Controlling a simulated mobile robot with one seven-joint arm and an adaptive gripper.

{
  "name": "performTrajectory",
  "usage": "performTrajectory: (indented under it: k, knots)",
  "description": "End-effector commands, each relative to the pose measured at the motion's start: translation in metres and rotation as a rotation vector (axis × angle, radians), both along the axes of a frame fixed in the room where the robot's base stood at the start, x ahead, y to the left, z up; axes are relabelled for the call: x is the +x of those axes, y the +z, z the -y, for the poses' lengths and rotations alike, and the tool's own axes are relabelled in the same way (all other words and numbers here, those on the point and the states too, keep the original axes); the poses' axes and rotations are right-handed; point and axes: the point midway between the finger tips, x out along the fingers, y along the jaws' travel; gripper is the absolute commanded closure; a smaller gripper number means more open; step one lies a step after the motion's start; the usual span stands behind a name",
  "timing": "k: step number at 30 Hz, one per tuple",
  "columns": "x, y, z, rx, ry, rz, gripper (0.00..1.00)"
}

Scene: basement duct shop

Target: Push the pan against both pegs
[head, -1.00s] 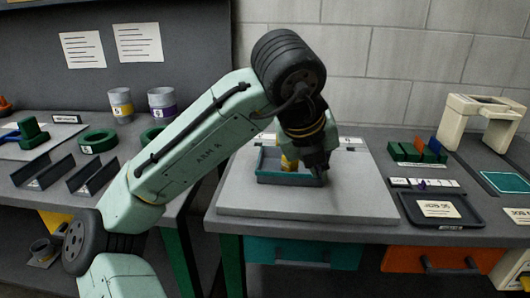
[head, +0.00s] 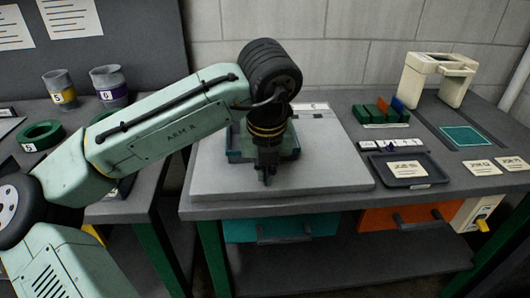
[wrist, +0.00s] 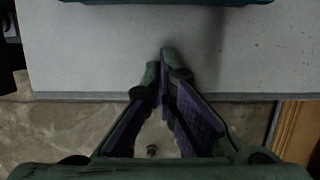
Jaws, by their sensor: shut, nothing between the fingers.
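The pan (head: 236,156) is a shallow teal tray lying on the pale grey board (head: 330,180), mostly hidden behind my gripper in the head view. In the wrist view, only a strip of the pan's teal edge (wrist: 165,2) shows at the top. My gripper (head: 268,180) points down over the front part of the board, on the near side of the pan. In the wrist view its fingertips (wrist: 160,66) are together and empty, with bare board between them and the pan. I cannot make out either peg; my arm and gripper cover part of the board's back.
Right of the board are a dark tray (head: 408,170) with a card, green blocks (head: 380,114), and a cream stand (head: 440,75). Two labelled cups (head: 107,84) and a green ring (head: 42,135) are on the left bench. The board's front right is clear.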

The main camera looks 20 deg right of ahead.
Motion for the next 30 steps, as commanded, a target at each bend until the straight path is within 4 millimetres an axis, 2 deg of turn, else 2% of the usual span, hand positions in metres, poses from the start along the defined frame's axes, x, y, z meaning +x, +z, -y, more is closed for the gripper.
performTrajectory:
  k: [1, 3, 7, 22, 30]
  knots:
    - [0.011, 0.006, 0.003, -0.002, 0.007, 0.002, 1.00]
    - [0.020, 0.006, 0.006, -0.002, 0.006, 0.002, 1.00]
    - [0.032, 0.005, 0.009, -0.003, 0.005, 0.002, 1.00]
    - [0.041, 0.006, 0.012, -0.005, 0.003, 0.001, 1.00]
    - [0.089, 0.009, 0.027, -0.007, 0.003, -0.002, 1.00]
